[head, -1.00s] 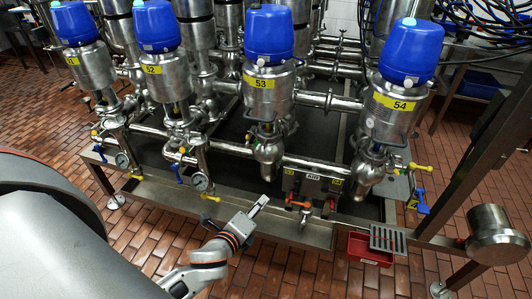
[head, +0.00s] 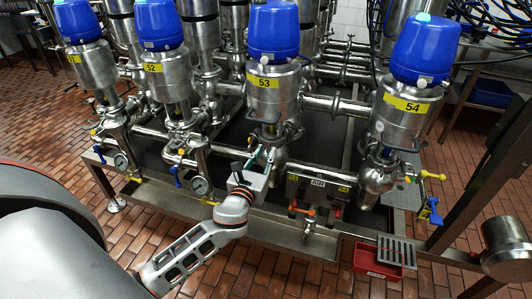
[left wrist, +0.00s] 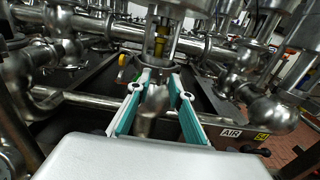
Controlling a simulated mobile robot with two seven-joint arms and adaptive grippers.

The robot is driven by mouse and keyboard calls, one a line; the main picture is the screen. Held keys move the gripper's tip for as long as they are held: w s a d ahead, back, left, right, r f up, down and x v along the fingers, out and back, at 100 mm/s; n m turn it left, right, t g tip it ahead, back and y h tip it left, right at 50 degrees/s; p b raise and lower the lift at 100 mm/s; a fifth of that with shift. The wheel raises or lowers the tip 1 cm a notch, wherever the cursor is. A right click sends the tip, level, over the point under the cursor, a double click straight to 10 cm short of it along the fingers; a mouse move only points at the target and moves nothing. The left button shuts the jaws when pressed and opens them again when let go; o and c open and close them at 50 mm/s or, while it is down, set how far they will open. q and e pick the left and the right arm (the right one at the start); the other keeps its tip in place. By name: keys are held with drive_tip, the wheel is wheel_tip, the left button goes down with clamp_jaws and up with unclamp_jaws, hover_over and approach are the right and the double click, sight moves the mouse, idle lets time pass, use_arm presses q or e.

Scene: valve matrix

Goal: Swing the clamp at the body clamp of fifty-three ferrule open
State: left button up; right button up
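Valve 53 (head: 274,85), with a blue cap and a yellow "53" label, stands in the middle of the head view. Its body clamp area (head: 266,132) is at the narrow neck below the label. The clamp's exact state is too small to tell. My left gripper (head: 261,158) is just below this neck. In the left wrist view, the left gripper (left wrist: 157,90) has its two teal-padded fingers apart. A shiny metal part of the valve's lower body (left wrist: 151,106) shows between them, with a gap beside each finger. My right gripper is not in view.
Valve 52 (head: 160,70) stands to the left and valve 54 (head: 404,105) to the right. An AIR panel (head: 318,185) with orange-handled taps is right of the gripper. A red tray (head: 378,262) hangs at the front. Horizontal pipes run between the valves.

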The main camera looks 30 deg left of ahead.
use_arm(q)
drive_tip(key=shift+w+a, duration=0.1)
drive_tip(key=shift+w, duration=0.4)
clamp_jaws()
